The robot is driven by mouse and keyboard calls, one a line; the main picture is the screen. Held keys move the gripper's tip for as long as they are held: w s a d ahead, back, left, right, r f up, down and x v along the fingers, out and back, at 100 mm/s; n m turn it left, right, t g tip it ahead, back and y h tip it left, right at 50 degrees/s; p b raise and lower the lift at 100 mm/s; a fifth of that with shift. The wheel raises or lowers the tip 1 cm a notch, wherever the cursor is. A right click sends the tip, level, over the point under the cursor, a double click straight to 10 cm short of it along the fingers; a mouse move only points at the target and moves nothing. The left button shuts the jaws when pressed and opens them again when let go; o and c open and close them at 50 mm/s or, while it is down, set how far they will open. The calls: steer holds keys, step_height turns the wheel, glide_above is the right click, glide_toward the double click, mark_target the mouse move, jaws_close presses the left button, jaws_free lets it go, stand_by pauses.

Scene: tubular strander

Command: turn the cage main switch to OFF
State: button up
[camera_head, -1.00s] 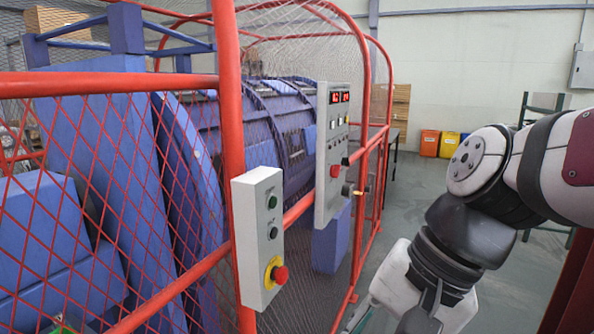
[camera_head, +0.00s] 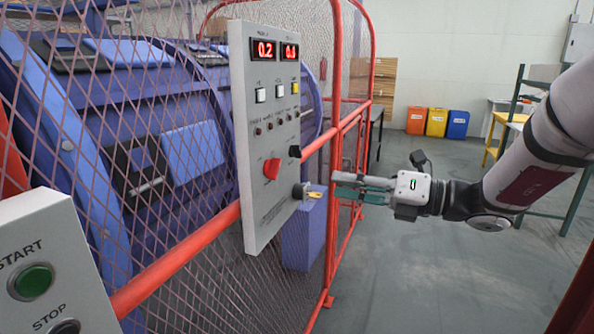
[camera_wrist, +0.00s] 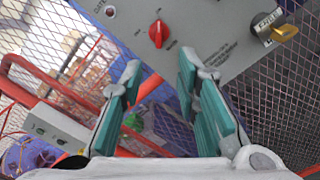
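The control panel (camera_head: 262,215) is a grey upright box mounted on the red cage frame, with two red displays at its top. A red rotary knob (camera_head: 271,168) sits on its lower face; it also shows in the wrist view (camera_wrist: 158,33). A key switch (camera_head: 301,191) with a brass key (camera_head: 315,195) is at the panel's lower right, and in the wrist view the key (camera_wrist: 284,33) is at the upper right. My gripper (camera_head: 340,186) is right of the panel, near the key. In the wrist view my gripper (camera_wrist: 158,85) is open and empty, its teal fingers apart below the red knob.
A grey START/STOP box (camera_head: 60,270) stands at the near left. Red cage rails (camera_head: 180,262) and mesh run beside the panel, with the blue machine (camera_head: 120,130) behind. Coloured bins (camera_head: 437,121) stand far back.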

mark_target(277, 173)
steer(key=x, duration=1.3)
steer(key=shift+s+a, duration=0.1)
steer(key=shift+a, duration=0.1)
jaws_close()
